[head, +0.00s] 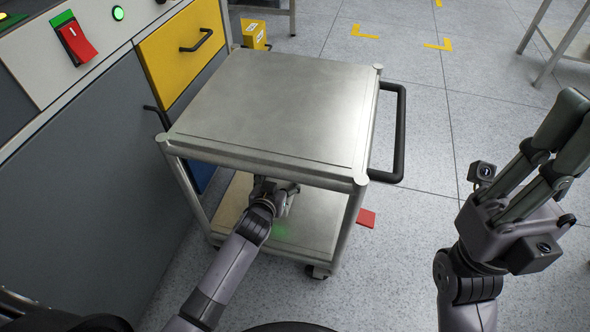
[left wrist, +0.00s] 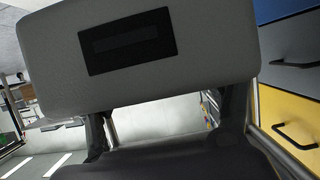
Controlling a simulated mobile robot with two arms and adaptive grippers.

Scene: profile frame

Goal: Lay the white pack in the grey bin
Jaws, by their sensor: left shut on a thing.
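The white pack (left wrist: 180,75), shaded to grey and with a black rectangular panel, fills the upper part of the left wrist view. My left gripper (left wrist: 165,108) is shut on it, one dark finger at each side. In the head view my left gripper (head: 272,186) reaches in under the top of a metal trolley, above its lower shelf. The trolley's top hides most of the pack there. My right gripper (head: 568,135) is at the right, away from the trolley, with nothing seen in it; its finger gap is unclear. I see no grey bin in either view.
The trolley's top (head: 280,105) is bare, and its lower shelf (head: 310,215) has a green glow. A black handle (head: 400,135) sticks out on its right. A cabinet with a yellow drawer (head: 183,50) stands close left. A red flat piece (head: 367,218) lies on the floor.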

